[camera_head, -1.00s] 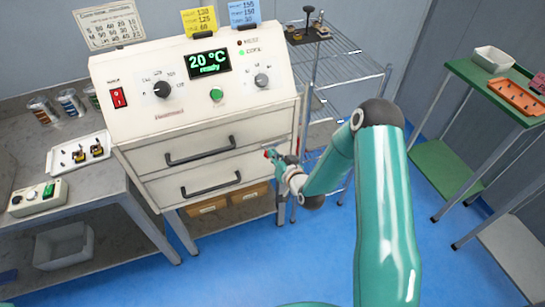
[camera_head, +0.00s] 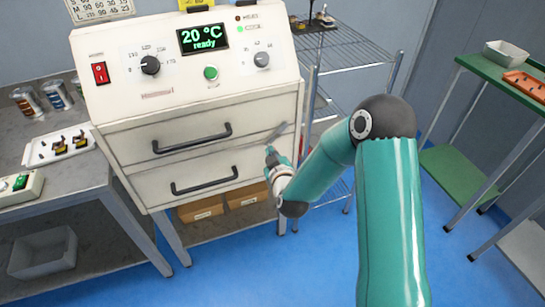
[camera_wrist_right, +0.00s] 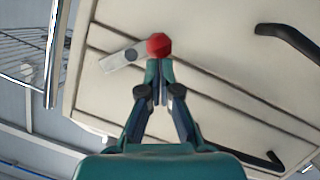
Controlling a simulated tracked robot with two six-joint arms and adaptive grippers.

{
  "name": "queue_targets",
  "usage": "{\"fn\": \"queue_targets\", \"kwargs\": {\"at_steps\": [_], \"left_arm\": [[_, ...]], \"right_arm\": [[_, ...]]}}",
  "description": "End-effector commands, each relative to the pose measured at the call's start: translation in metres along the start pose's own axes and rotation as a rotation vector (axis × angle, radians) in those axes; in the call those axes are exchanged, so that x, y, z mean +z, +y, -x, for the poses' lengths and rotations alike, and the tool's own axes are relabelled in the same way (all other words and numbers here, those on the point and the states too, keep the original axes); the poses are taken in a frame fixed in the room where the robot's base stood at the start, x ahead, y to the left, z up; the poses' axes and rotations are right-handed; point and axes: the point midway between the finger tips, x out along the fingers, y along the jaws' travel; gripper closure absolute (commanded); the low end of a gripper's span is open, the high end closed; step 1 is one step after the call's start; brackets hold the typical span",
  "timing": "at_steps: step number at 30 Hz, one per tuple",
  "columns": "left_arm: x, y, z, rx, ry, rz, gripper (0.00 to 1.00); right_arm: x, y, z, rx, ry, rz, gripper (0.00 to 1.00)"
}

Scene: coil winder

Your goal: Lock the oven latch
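The white oven (camera_head: 120,98) stands ahead with two closed drawer fronts. Its latch shows as a grey metal bar (camera_head: 277,133) slanting up to the right at the right edge of the fronts. In the right wrist view the latch bar (camera_wrist_right: 121,59) lies against the oven front, with a red knob (camera_wrist_right: 159,45) at its end. My right gripper (camera_head: 271,158) is at this knob. Its fingers (camera_wrist_right: 160,68) are drawn together with the knob at their tips, apparently shut on it. The knob is hidden in the head view. My left gripper is not in view.
Two black handles (camera_head: 192,140) cross the oven fronts. A wire rack (camera_head: 345,50) stands close at the oven's right. A side table (camera_head: 65,185) with a tray (camera_head: 60,146) is at left. A green table (camera_head: 500,85) stands at right, with clear blue floor between.

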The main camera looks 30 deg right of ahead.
Motion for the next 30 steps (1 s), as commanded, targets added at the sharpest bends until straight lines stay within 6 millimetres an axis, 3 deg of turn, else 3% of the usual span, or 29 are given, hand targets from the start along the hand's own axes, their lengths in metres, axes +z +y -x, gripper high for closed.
{"fn": "queue_targets", "kwargs": {"at_steps": [1,15,23,30], "left_arm": [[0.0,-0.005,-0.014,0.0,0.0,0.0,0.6],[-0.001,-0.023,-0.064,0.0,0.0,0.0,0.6],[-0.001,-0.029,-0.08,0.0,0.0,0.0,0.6],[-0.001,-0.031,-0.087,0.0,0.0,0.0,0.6]], "right_arm": [[0.007,-0.005,-0.003,0.013,0.003,0.043,1.0],[0.023,-0.005,-0.007,0.143,0.0,0.463,1.0],[0.028,-0.003,-0.009,0.199,-0.001,0.643,1.0],[0.03,0.0,-0.009,0.196,-0.001,0.634,1.0]]}}
